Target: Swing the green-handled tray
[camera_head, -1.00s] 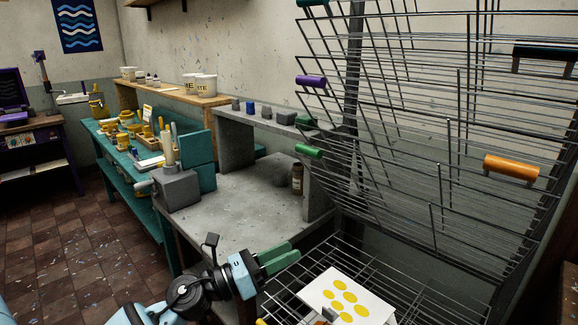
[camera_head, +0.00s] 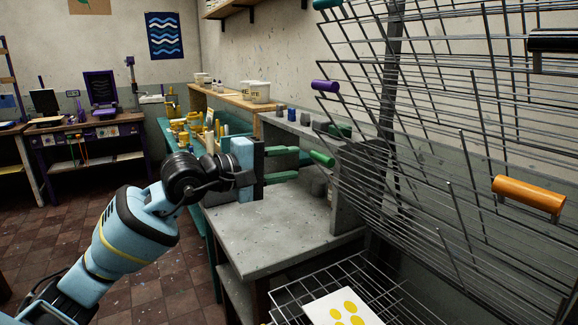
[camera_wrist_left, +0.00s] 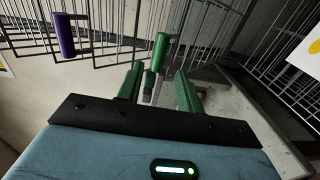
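The green handle (camera_head: 321,158) sits on the left front edge of a tilted wire tray (camera_head: 375,205) in the hinged rack. It also shows upright in the left wrist view (camera_wrist_left: 160,52). My left gripper (camera_head: 298,163) is open, with its two green fingers pointing at the handle. In the left wrist view the fingertips (camera_wrist_left: 159,73) lie to either side of the handle's line, with the handle's lower end near the gap between them. I see no clear contact. A second dark green handle (camera_head: 327,4) is at the top edge. My right gripper is out of view.
A purple handle (camera_head: 325,86), an orange handle (camera_head: 528,194) and a black handle (camera_head: 555,40) mark other tilted trays. A low flat tray (camera_head: 290,290) holds a white sheet with yellow spots (camera_head: 343,309). A grey bench (camera_head: 265,225) lies below my left gripper, mostly clear.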

